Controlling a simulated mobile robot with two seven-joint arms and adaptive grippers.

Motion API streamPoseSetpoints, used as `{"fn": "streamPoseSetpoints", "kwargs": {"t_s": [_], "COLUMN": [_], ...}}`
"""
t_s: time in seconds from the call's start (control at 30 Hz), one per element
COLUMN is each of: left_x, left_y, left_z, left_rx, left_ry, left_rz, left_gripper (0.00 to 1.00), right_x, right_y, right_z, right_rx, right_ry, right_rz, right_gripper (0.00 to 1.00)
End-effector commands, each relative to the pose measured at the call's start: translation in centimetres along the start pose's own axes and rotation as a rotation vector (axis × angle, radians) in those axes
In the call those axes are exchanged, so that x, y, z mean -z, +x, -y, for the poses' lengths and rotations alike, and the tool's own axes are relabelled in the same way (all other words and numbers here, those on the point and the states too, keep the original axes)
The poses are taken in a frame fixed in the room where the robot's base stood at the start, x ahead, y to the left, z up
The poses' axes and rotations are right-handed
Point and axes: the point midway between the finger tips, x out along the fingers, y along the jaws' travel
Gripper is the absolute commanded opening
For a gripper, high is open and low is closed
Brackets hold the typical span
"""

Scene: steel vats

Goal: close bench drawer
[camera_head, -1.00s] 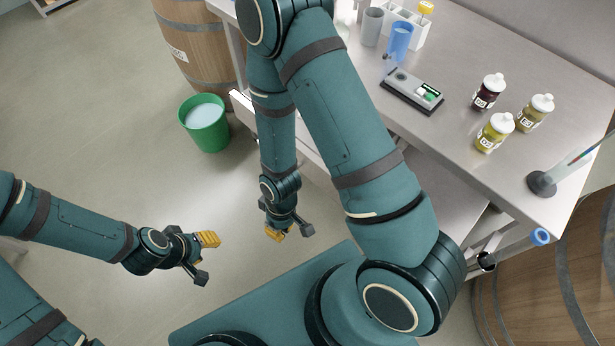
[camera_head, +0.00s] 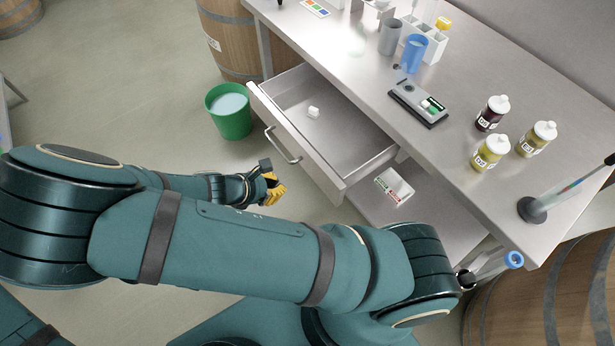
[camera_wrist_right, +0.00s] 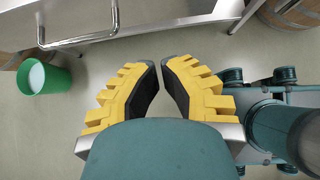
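The bench drawer (camera_head: 330,165) is pulled out from under the steel bench in the head view, its inside open to view. Its front carries a bar handle (camera_head: 283,146), which also shows at the upper left of the wrist view (camera_wrist_right: 75,42). A small white item (camera_head: 313,112) lies inside the drawer. My right gripper (camera_head: 276,188) is just outside the drawer front, below the handle in the picture and apart from it. In the right wrist view its yellow fingers (camera_wrist_right: 160,68) converge with their tips almost together and nothing between them. My left gripper is out of view.
A green bucket (camera_head: 229,112) stands on the floor left of the drawer. The bench top (camera_head: 455,155) holds bottles, cups and a scale. A lower shelf (camera_head: 425,215) carries a small white tray (camera_head: 393,186). Barrels stand behind and at right.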

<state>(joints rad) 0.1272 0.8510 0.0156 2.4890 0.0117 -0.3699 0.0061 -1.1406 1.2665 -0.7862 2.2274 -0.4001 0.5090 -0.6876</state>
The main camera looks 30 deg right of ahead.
Motion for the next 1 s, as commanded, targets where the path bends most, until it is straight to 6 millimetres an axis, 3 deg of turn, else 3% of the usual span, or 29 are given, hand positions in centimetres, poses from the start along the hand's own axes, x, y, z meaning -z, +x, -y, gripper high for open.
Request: {"fn": "streamPoseSetpoints", "kwargs": {"t_s": [0.47,0.7,1.0], "left_x": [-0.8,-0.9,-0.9], "left_y": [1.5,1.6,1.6], "left_z": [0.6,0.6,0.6], "left_rx": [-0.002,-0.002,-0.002], "left_ry": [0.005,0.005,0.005], "left_rz": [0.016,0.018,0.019], "left_gripper": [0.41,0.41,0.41], "right_x": [0.1,-2.2,-2.8], "right_y": [9.2,11.2,11.7], "right_z": [0.2,0.1,0.1], "right_rx": [0.005,0.003,0.001], "right_ry": [0.001,0.003,0.002], "right_rz": [0.000,-0.002,-0.003], "right_gripper": [0.00,0.00,0.00]}}
